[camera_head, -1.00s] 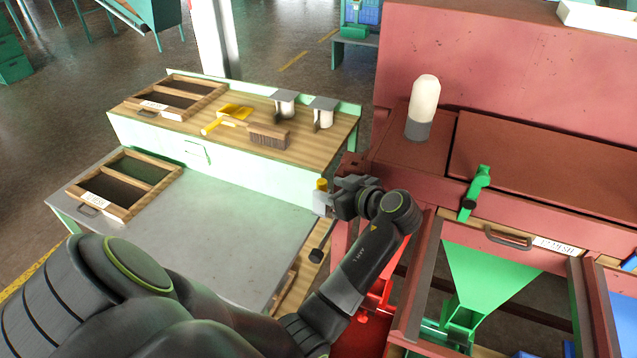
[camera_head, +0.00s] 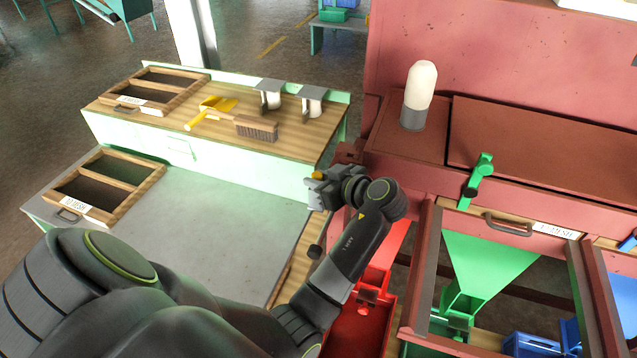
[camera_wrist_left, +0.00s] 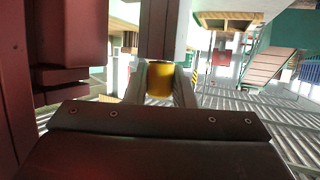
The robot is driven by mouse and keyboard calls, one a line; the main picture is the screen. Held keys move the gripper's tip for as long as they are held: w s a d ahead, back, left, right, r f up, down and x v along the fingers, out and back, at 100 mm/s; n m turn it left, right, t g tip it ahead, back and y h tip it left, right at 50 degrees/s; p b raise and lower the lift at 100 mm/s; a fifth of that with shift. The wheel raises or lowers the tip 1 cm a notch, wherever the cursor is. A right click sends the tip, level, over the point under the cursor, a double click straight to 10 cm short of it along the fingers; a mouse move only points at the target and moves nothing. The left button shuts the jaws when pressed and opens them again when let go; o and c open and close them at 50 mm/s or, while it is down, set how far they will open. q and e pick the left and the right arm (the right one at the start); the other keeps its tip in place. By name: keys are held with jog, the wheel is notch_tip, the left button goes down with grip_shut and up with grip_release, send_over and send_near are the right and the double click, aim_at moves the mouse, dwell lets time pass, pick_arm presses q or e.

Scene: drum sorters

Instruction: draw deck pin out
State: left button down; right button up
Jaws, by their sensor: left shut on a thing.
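The deck pin shows as a small yellow knob (camera_head: 318,175) at my left gripper, by the left end of the red sorter. In the left wrist view the yellow knob (camera_wrist_left: 160,80) sits between the two fingers. My left gripper (camera_head: 316,190) is shut on it; the gripper also shows in the left wrist view (camera_wrist_left: 160,88). My right gripper is out of view.
The red sorter (camera_head: 480,60) stands right, with a green lever (camera_head: 478,177), a handled screen and a green chute (camera_head: 485,262). A grey table surface (camera_head: 220,215) lies mostly clear.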

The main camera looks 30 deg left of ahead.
pick_arm(q)
notch_tip(320, 180, up, 10)
jog(key=b, duration=0.3)
jog(key=shift+a, duration=0.15)
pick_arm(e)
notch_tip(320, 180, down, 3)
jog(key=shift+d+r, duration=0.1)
pick_arm(q)
jog(key=shift+f, duration=0.1)
